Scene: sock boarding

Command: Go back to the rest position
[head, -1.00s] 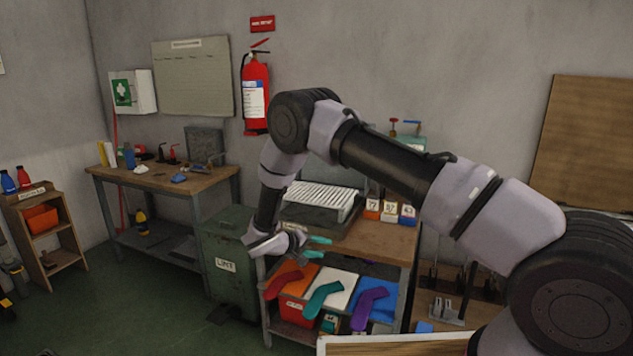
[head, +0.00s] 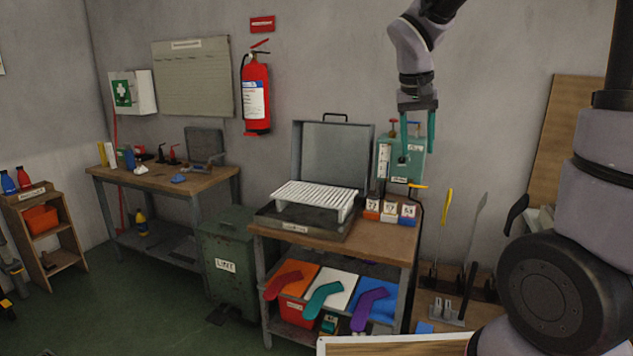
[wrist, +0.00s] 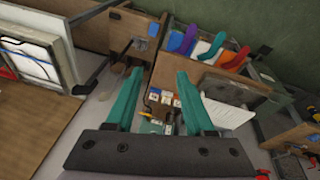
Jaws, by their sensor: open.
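My gripper (head: 417,139) is raised in the upper right of the head view and points down. Its two teal fingers are apart with nothing between them. In the head view it overlaps the green box on the wall behind the workbench. In the wrist view the open fingers (wrist: 161,92) frame the green box and small labelled blocks far below. A red sock (head: 284,284), a teal sock (head: 322,298) and a purple sock (head: 368,306) lie on orange, white and blue panels at the bench front.
The workbench (head: 388,243) carries a press with a raised lid (head: 333,157) and a white slatted rack (head: 315,197). A green LINT bin (head: 227,262) stands to its left. Tall tools stand to its right. The air around my gripper looks clear.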

